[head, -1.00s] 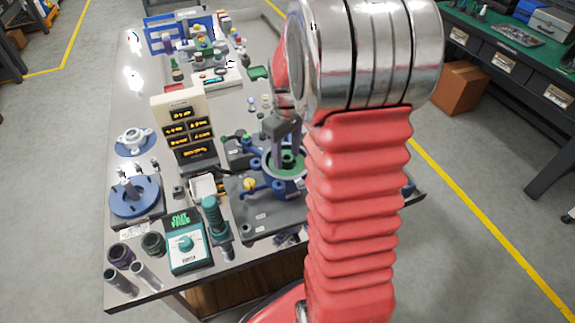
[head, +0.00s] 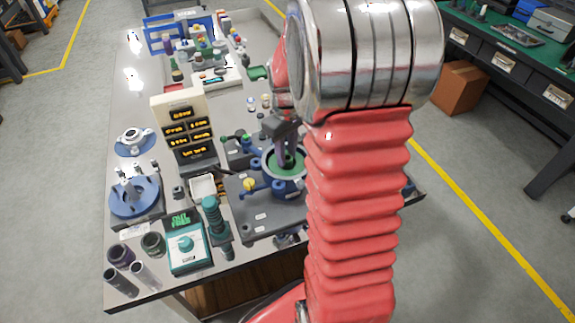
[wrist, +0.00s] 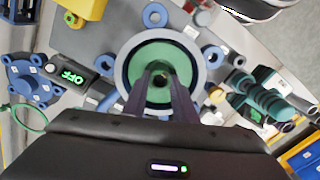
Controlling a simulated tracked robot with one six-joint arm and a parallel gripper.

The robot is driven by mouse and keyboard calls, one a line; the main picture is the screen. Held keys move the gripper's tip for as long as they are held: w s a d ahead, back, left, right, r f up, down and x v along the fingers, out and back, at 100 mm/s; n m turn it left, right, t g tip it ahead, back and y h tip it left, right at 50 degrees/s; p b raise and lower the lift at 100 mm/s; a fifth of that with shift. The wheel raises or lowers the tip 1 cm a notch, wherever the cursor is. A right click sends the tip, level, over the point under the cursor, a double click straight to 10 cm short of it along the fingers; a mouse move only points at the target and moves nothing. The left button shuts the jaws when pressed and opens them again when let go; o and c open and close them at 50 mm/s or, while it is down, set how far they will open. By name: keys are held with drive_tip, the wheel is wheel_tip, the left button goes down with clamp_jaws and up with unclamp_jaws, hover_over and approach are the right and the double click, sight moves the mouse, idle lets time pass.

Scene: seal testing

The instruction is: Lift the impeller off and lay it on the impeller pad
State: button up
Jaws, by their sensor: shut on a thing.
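The impeller (head: 293,164) is a green round part inside the blue ring-shaped pump body on the grey base plate. In the wrist view the impeller (wrist: 150,58) fills the middle of the pale-rimmed ring, and I cannot tell whether it is raised. My gripper (head: 284,163) points down into the ring. In the wrist view my gripper (wrist: 161,78) has its two dark fingers close together at the impeller's centre, shut on its hub. The fingertips partly hide the hub. I cannot tell for certain which pad is the impeller pad; a small green pad (head: 259,73) lies farther back.
A blue round fixture (head: 135,197) stands at the left, with a white part (head: 133,136) on a blue disc behind it. A display stand (head: 182,125) rises left of the pump. A teal box (head: 187,248) is near the front edge. My arm hides the table's right side.

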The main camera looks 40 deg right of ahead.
clamp_jaws()
drive_tip(key=shift+r, duration=0.1)
wheel_tip(320, 180, up, 7)
drive_tip(key=s+a, duration=0.2)
drive_tip(key=s, duration=0.6)
drive_tip(key=s+a, duration=0.2)
drive_tip(key=s, duration=0.7)
drive_tip(key=shift+s+a, duration=0.2)
drive_tip(key=shift+a, duration=0.05)
drive_tip(key=shift+s, duration=0.1)
idle(0.7)
